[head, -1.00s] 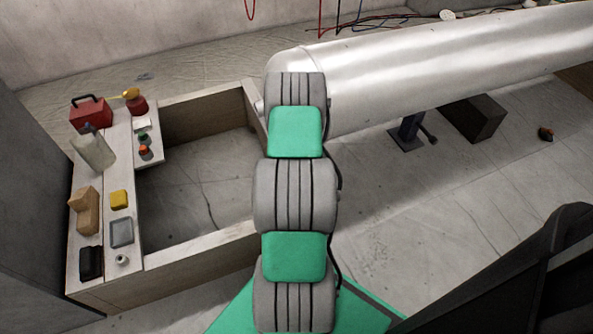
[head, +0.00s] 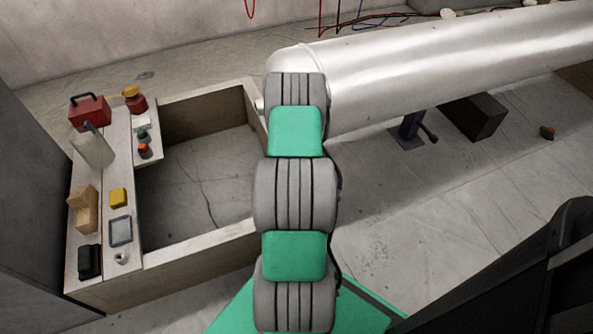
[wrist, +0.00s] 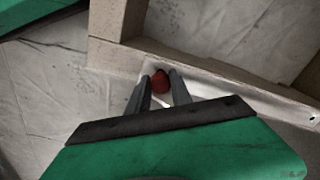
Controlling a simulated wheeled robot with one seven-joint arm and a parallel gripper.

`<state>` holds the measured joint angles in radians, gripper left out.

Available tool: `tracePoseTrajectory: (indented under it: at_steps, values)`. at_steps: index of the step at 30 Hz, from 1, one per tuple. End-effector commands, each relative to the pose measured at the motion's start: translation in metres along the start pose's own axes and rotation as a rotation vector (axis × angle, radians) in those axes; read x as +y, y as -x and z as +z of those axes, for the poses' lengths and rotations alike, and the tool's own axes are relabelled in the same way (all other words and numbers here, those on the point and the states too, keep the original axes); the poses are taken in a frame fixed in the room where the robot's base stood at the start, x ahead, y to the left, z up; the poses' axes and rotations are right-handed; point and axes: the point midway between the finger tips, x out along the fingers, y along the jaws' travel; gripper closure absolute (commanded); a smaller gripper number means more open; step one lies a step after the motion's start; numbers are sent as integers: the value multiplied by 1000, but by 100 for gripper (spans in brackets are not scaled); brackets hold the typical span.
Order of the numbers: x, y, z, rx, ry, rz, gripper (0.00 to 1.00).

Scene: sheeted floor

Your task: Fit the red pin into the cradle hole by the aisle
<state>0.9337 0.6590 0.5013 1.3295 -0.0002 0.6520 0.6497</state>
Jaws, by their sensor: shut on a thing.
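My gripper (wrist: 160,84) shows in the wrist view, its two grey fingers shut on the red pin (wrist: 160,80). Only the pin's rounded red top shows between the fingertips; its lower end is hidden. A pale wooden beam (wrist: 225,75) runs just beyond the fingers, with a bright white surface behind the pin. I cannot tell whether the pin touches either. In the head view my gripper and the pin are hidden behind my arm. I cannot make out the cradle hole with certainty in either view.
In the head view a wooden frame (head: 200,248) stands at left, its boards bearing a red box (head: 90,111), a yellow block (head: 118,197) and several small items. A large silver cylinder (head: 450,70) crosses the upper right. Open floor (head: 400,220) lies below it.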

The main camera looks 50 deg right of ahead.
Motion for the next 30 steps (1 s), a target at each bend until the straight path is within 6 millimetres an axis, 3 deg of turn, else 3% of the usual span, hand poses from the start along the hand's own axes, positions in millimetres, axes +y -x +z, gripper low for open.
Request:
tracePoseTrajectory:
  at_steps: [30]
  values:
    - [0, -24, 0, 0, 0, 0, 100]
